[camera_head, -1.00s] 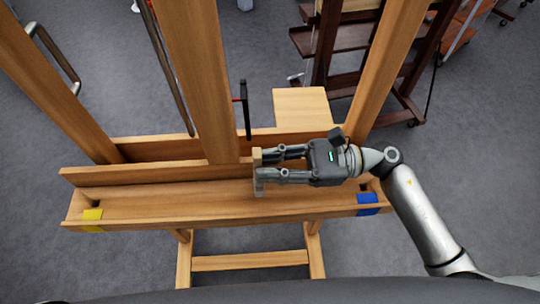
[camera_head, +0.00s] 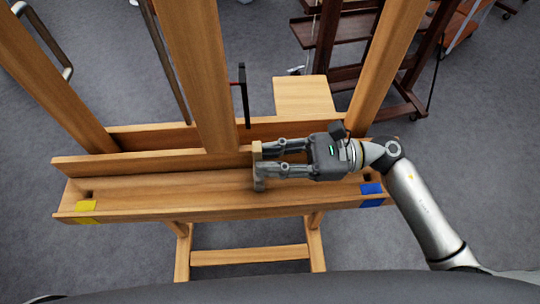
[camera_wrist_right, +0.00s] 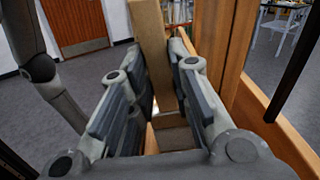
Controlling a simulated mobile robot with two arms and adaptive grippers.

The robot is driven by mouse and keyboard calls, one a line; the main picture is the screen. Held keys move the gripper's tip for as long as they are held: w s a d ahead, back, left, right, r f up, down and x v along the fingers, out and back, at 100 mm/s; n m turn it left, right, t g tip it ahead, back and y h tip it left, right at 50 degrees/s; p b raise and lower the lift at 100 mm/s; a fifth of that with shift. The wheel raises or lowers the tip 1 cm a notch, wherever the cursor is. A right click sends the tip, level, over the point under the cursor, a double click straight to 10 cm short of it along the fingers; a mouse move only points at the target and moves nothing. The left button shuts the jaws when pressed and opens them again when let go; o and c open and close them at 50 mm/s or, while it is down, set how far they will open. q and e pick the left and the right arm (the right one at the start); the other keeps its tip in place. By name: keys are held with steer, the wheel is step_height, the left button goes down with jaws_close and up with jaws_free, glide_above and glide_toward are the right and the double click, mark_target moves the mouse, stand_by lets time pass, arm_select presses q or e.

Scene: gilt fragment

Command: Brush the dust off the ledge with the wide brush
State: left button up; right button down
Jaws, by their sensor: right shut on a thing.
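The ledge (camera_head: 150,196) is the long wooden tray across the front of a wooden easel. My right gripper (camera_head: 259,162) reaches in from the right over the ledge and is shut on the wide brush (camera_head: 258,149). The brush shows as a pale wooden piece between the fingertips, upright in the right wrist view (camera_wrist_right: 150,50). My fingers hide part of it, and I cannot tell whether its lower end touches the ledge. I can make out no dust on the ledge. My left gripper is not in view.
Yellow tape (camera_head: 86,206) marks the ledge's left end and blue tape (camera_head: 371,189) its right end. The easel's central post (camera_head: 205,80) rises behind the ledge. A thin black upright part (camera_head: 244,95) stands beside it. A dark wooden easel (camera_head: 330,35) stands farther back.

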steer(key=shift+f+b, duration=0.4)
steer(key=shift+b, duration=0.05)
stand_by(0.4)
steer(key=shift+a+b, duration=0.35)
steer(key=shift+a, duration=1.7)
steer(key=d+b, duration=0.1)
steer(key=s+d+b, duration=0.1)
steer(key=d+b, duration=0.1)
steer(key=d, duration=0.1)
steer(key=shift+s+r, duration=0.1)
steer(key=shift+s, duration=0.2)
step_height(320, 180, up, 9)
steer(key=p, duration=0.5)
